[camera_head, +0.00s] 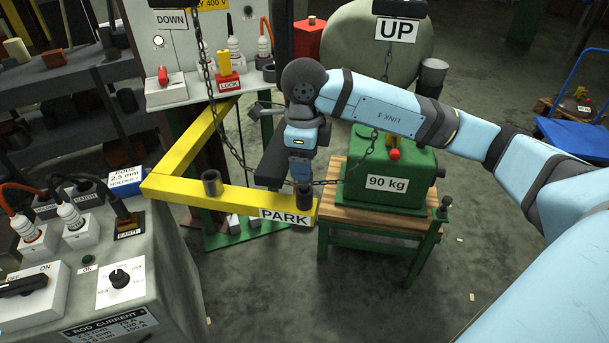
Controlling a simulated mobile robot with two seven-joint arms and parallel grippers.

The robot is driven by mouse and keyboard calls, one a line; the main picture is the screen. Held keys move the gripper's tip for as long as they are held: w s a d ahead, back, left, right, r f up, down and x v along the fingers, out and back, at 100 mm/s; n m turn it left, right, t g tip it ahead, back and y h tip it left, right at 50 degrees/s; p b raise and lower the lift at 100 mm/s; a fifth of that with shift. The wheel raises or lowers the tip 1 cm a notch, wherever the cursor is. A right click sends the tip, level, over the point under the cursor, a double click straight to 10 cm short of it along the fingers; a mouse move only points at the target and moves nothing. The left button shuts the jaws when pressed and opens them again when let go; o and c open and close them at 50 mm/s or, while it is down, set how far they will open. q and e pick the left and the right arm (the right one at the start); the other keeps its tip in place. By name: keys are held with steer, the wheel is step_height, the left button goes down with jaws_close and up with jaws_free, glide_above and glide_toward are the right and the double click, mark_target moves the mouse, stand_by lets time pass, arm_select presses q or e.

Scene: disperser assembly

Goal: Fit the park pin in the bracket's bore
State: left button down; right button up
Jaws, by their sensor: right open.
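The yellow bracket (176,188) runs across the middle, with a PARK label (285,216) on its near right end. A dark upright sleeve (211,183) stands on its bar. A second dark cylinder (304,199) stands at the PARK end, directly below my right gripper (302,179). My right gripper points down and is open. I cannot tell whether its fingertips touch this cylinder, or whether the cylinder is the bore's collar or the park pin. No separate pin is clear to me. My left gripper is out of view.
A green 90 kg weight (398,163) sits on a wooden-topped green stand (375,216) to the right. A chain (231,148) hangs in a loop behind my gripper. A grey welding unit (179,285) fills the lower left. The floor at lower centre is clear.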

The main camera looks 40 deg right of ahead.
step_height(320, 180, up, 8)
steer(key=shift+r, duration=0.1)
stand_by(0.6)
